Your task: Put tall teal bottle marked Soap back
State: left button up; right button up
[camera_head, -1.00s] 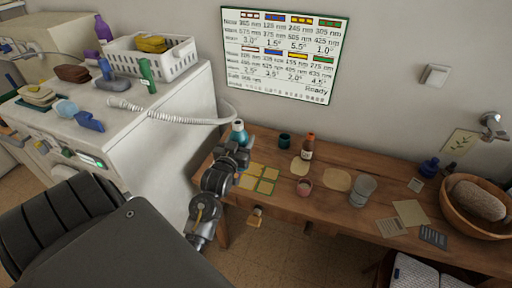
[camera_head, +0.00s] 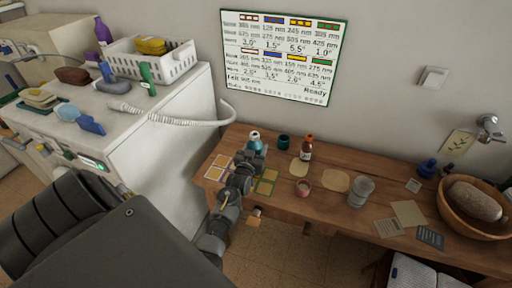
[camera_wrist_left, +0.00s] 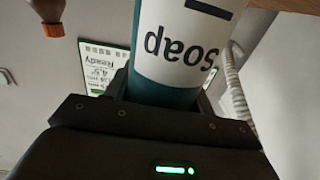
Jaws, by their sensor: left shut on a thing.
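The teal bottle (camera_head: 254,143) has a white cap and stands out above my left gripper (camera_head: 249,163), over the left part of the wooden table (camera_head: 400,232). In the left wrist view the bottle (camera_wrist_left: 180,45) shows a white label reading "Soap", seen upside down. My left gripper (camera_wrist_left: 155,110) is shut on it. The gripper hides the bottle's lower part in the head view, so I cannot tell whether it touches the table. Square outlined patches, one group purple and yellow (camera_head: 217,167) and one green (camera_head: 265,187), lie beside the gripper. My right gripper is not in view.
A white hose (camera_head: 190,122) hangs at the left. A round tan mat (camera_head: 335,181) is bare.

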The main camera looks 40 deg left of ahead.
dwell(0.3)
pick_arm(q)
jog(key=shift+f, duration=0.15)
jog(key=o, duration=1.2)
jog(key=shift+f, duration=0.15)
jog(key=b+v, duration=0.2)
jog(key=v, duration=0.9)
jog(key=shift+a+b, duration=0.15)
jog(key=shift+b, duration=0.15)
